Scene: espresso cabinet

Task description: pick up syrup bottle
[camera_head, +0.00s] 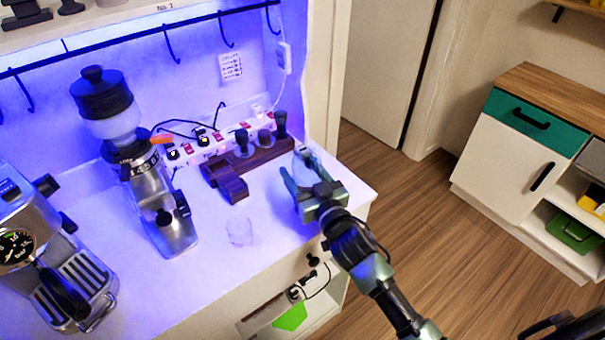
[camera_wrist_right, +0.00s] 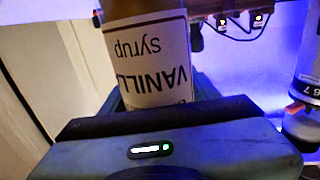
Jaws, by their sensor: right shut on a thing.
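The syrup bottle (camera_wrist_right: 150,50) fills the top middle of the right wrist view, with amber glass and a white label reading "VANILL… syrup" upside down. My right gripper (camera_head: 308,176) is at the right end of the white counter in the head view, shut on the bottle. In the right wrist view the bottle stands between the fingers of the gripper (camera_wrist_right: 160,100). In the head view only a pale part of the bottle (camera_head: 304,160) shows between the fingers; the rest is hidden. I cannot tell whether its base touches the counter. My left gripper is not in view.
A dark wooden stand (camera_head: 240,165) with tampers is just left of my right gripper. A clear glass (camera_head: 240,231) stands on the counter (camera_head: 205,285). A coffee grinder (camera_head: 160,200) and an espresso machine (camera_head: 55,260) are further left. A power strip (camera_head: 205,145) lies behind.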

